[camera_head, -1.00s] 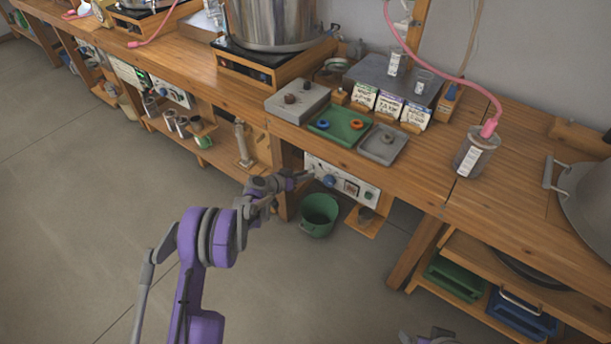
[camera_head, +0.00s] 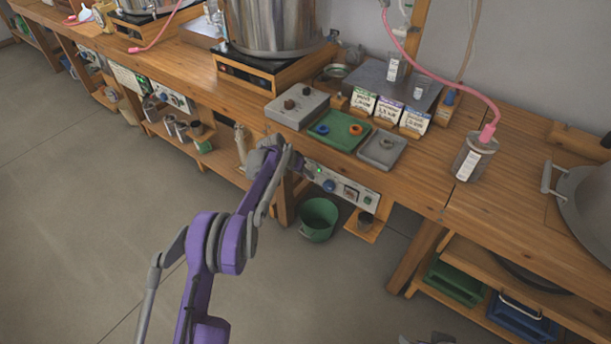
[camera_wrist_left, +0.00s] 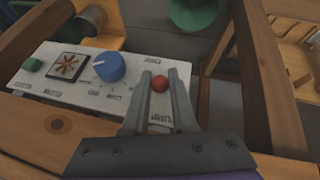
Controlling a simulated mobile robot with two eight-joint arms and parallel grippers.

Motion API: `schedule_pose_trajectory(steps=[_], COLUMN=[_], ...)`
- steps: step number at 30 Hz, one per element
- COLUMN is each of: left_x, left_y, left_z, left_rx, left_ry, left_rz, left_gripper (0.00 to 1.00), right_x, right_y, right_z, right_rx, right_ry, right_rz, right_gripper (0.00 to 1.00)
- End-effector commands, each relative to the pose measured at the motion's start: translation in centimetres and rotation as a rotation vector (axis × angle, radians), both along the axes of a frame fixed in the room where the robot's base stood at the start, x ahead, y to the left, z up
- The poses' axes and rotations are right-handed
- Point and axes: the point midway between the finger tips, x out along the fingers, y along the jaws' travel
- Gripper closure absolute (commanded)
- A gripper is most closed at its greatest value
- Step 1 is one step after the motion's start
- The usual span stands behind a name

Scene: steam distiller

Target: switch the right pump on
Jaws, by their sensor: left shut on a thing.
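The right pump's white control panel (camera_head: 342,188) is under the bench front. It has a blue knob (camera_head: 329,186), a small meter and a green part at its right end. A green light (camera_head: 319,169) shows near its left end. In the left wrist view the panel (camera_wrist_left: 60,90) carries the blue knob (camera_wrist_left: 110,67) beside a red ball-tipped part (camera_wrist_left: 160,84). My left gripper (camera_wrist_left: 162,78) is shut on this red-tipped part, one finger on each side. In the head view my left gripper (camera_head: 302,168) is at the panel's left end, partly hidden by my arm.
A green bucket (camera_head: 317,219) stands on the floor below the panel. The floor in front is clear.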

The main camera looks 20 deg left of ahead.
Motion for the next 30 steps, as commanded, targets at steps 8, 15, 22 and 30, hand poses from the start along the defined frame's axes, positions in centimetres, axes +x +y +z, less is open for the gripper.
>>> schedule_pose_trajectory(steps=[8,15,22,30], left_x=[0.03,0.03,0.03,-0.20], left_y=[-0.04,-0.04,-0.03,0.23], left_z=[0.02,0.02,0.01,0.63], left_rx=[0.005,0.004,0.003,0.004], left_ry=[0.011,0.010,0.010,0.010], left_rz=[-0.001,-0.001,-0.001,0.000], left_gripper=[1.00,0.66,0.45,0.45], right_x=[0.00,-0.01,0.00,-0.01], right_y=[0.00,0.00,0.00,0.00], right_z=[0.00,-0.01,-0.01,0.15], right_rx=[0.000,0.000,0.000,0.000], right_ry=[0.000,0.000,0.000,0.000], right_rz=[0.000,0.000,0.000,0.000], right_gripper=[0.16,0.16,0.16,0.16])
